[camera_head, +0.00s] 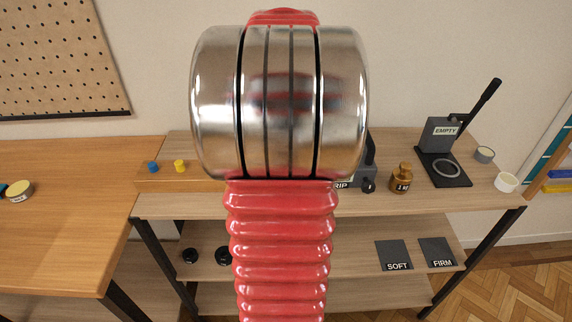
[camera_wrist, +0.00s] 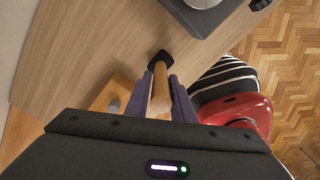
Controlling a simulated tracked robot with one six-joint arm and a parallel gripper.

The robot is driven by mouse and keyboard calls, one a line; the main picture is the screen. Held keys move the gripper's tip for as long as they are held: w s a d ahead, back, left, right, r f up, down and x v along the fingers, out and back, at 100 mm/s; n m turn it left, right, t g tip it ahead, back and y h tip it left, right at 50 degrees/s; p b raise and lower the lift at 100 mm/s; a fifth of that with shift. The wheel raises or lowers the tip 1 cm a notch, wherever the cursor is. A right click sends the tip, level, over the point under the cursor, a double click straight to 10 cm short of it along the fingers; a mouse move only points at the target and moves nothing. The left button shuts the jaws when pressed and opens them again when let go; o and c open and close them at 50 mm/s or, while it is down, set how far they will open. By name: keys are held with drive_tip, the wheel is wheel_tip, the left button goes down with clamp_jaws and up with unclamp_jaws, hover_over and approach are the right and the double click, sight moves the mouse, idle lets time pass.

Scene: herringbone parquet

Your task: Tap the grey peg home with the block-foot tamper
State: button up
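In the wrist view, my gripper (camera_wrist: 166,88) has its purple-grey fingers closed around the wooden handle of the tamper (camera_wrist: 159,92). The tamper's black block foot (camera_wrist: 160,59) points away from the wrist, above the bench. The grey peg (camera_wrist: 114,105) stands in the wooden peg block (camera_wrist: 100,100), left of the handle. I cannot tell how far the peg sticks up. In the head view, my arm hides the gripper, the tamper and the grey peg. The left part of the peg block (camera_head: 184,185) shows there with a blue peg (camera_head: 153,167) and a yellow peg (camera_head: 179,166).
On the bench (camera_head: 430,203), to the right, are a partly hidden grey device (camera_head: 370,160), a brass weight (camera_head: 402,178), a press marked EMPTY (camera_head: 440,150) and two small cups (camera_head: 506,182). SOFT (camera_head: 393,254) and FIRM (camera_head: 437,251) pads lie on the shelf below.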

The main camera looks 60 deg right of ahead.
clamp_jaws()
drive_tip(key=shift+r, duration=0.15)
drive_tip(key=shift+r, duration=2.9)
drive_tip(key=shift+c, duration=0.9)
unclamp_jaws()
clamp_jaws()
